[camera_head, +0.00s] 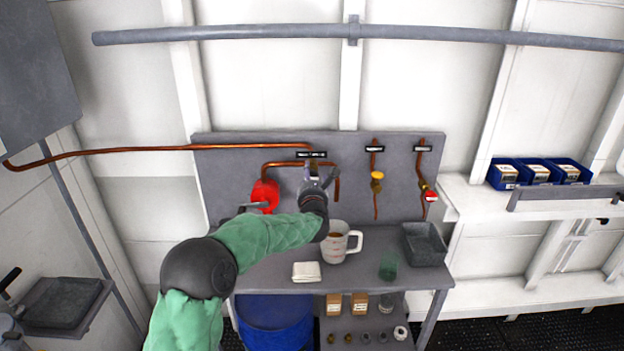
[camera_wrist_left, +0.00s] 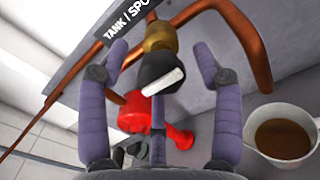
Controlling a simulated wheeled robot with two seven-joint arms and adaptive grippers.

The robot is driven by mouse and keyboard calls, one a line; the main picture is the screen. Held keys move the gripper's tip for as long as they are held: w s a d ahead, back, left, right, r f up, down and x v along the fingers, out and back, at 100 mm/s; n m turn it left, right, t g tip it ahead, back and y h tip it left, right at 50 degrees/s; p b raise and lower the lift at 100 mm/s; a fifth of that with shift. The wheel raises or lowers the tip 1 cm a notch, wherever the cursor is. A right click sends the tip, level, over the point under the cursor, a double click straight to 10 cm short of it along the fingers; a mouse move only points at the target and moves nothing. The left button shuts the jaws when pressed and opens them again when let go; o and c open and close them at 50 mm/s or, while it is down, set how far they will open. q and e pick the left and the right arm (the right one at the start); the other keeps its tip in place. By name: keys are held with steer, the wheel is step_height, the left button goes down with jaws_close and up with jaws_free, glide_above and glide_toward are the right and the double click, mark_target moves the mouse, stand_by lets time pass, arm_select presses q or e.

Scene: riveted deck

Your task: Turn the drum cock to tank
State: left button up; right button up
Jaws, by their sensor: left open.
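The drum cock (camera_wrist_left: 160,62) has a brass body, a black hub and a short pale lever (camera_wrist_left: 163,82), under a black label (camera_wrist_left: 128,28) reading "TANK / SPO…", the rest cut off. In the head view the label (camera_head: 311,154) sits on the grey backboard and my gripper mostly hides the cock. My left gripper (camera_head: 315,180) is in front of the cock. In the wrist view its purple fingers (camera_wrist_left: 161,48) are open, one on each side of the cock, with gaps to the lever. My right gripper is not in view.
A red pump (camera_head: 264,196) is left of the cock, with copper pipes around. Below, the bench holds a jug (camera_head: 338,243) of brown liquid, a white cloth (camera_head: 306,271), a green glass (camera_head: 388,266) and a grey tray (camera_head: 424,245). A blue drum (camera_head: 272,318) stands underneath.

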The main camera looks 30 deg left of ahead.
arm_select(q)
steer(key=c, duration=1.1)
steer(key=shift+c, duration=0.2)
